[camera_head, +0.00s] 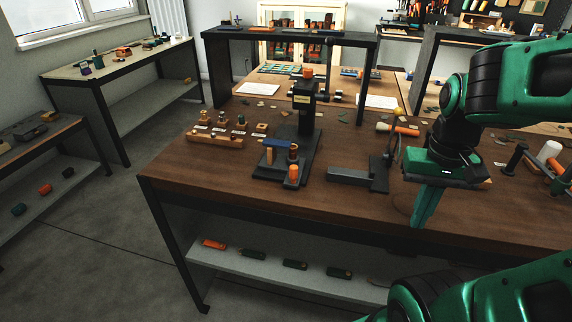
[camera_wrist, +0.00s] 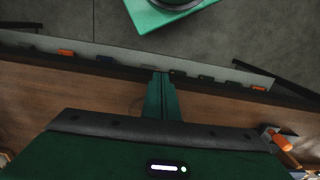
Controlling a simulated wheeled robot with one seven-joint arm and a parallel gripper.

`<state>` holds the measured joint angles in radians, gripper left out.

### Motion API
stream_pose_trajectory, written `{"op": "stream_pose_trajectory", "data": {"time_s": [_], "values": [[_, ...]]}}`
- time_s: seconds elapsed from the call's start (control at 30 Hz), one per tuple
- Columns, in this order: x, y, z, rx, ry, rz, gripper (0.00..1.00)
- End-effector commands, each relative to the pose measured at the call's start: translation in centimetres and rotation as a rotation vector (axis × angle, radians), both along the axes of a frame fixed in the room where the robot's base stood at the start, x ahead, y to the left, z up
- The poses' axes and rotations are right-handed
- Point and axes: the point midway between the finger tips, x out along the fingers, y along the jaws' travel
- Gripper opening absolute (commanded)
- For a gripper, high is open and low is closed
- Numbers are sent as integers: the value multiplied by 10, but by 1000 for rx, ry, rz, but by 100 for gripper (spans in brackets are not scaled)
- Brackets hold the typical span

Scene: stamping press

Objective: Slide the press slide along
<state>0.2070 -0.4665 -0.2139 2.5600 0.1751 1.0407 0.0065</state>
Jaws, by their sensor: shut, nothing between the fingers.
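A black stamping press (camera_head: 306,105) stands on the brown workbench (camera_head: 215,165), its upright column on a dark base. At the front of its base are a blue bar (camera_head: 276,144) and small orange and dark parts. I cannot tell for sure which part is the press slide. My gripper (camera_head: 420,220) points down near the bench's front edge, right of the press and well apart from it. Its green fingers are together and empty. They also show in the wrist view (camera_wrist: 161,78), over the bench edge. The press is not in the wrist view.
A dark grey bar fixture (camera_head: 350,177) with an upright post lies between the press and my gripper. A wooden stamp rack (camera_head: 215,138) stands left of the press. A hand tool with an orange handle (camera_head: 405,131) lies behind. The front left bench top is clear.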

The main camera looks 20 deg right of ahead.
Motion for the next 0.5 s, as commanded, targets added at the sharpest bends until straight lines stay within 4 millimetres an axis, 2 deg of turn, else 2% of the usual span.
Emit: {"op": "stream_pose_trajectory", "data": {"time_s": [0.17,0.23,0.3,0.37,0.47,0.5], "values": [[0,0,0,0,0,0,0],[0,0,0,0,0,0,12],[-6,1,8,-3,-15,1,29],[5,3,14,-10,-14,-1,30],[43,13,30,-25,-12,-7,30],[62,20,38,-32,-11,-12,30]]}}
